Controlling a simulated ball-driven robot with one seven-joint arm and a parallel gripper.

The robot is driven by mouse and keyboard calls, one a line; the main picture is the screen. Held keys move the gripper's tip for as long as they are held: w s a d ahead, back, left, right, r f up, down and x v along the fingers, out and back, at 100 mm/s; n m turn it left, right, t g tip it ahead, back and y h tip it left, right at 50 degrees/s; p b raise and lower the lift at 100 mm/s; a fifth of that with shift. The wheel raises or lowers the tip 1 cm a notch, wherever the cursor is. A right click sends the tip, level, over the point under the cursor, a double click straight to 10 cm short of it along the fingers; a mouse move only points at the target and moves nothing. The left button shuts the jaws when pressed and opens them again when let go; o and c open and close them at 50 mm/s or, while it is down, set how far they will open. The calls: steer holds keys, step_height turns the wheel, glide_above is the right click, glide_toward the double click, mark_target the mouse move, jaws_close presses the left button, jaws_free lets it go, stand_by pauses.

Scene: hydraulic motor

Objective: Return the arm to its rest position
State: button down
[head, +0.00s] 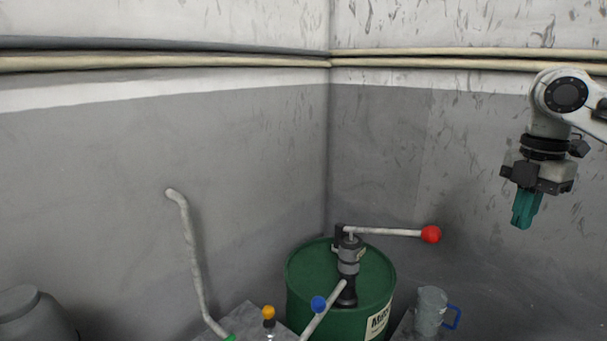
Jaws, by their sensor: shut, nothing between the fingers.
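My arm reaches in from the right edge of the head view, with its wrist bent so the hand points down. My gripper (523,222) has teal fingers that are shut with nothing between them. It hangs in free air at the right, above and to the right of the green drum, and touches nothing.
A green drum (300,279) stands in the corner with a hand pump (348,262) on top. The pump's lever ends in a red ball (431,234). Pipes (200,60) line the walls.

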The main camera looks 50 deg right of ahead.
steer(key=w+a+f+t+y, duration=0.1)
steer(key=w+a+t, duration=0.3)
steer(key=w, duration=0.5)
steer(key=w+a+f+m+t, duration=0.1)
steer(key=w+a+f, duration=0.1)
steer(key=w+a, duration=0.45)
steer(key=w+a+f+t+y, duration=0.1)
steer(key=w+a+t, duration=0.25)
steer(key=w, duration=0.75)
steer(key=w+a+f+m+y, duration=0.1)
steer(key=w+a+f+m, duration=0.15)
steer(key=a+f, duration=0.35)
steer(key=w+a+f+m+y, duration=0.1)
steer(key=w+a+f+m, duration=0.15)
steer(key=a+f, duration=0.4)
steer(key=s+a+f+m+g+h, duration=0.1)
steer(key=s+a+f+m, duration=0.2)
steer(key=s+a+f, duration=0.3)
steer(key=s+a+f+m+h, duration=0.1)
steer(key=s+a+f+m, duration=0.25)
steer(key=f, duration=0.45)
steer(key=s+d+f+m+g+h+b, duration=0.1)
steer(key=s+f+g+b, duration=0.4)
steer(key=s+f, duration=1.2)
steer(key=s+g+h, duration=0.1)
steer(key=s, duration=0.1)
steer(key=shift+s+d+f, duration=0.2)
steer(key=shift+s+f, duration=0.15)
steer(key=shift+f, duration=0.05)
steer(key=shift+g, duration=0.25)
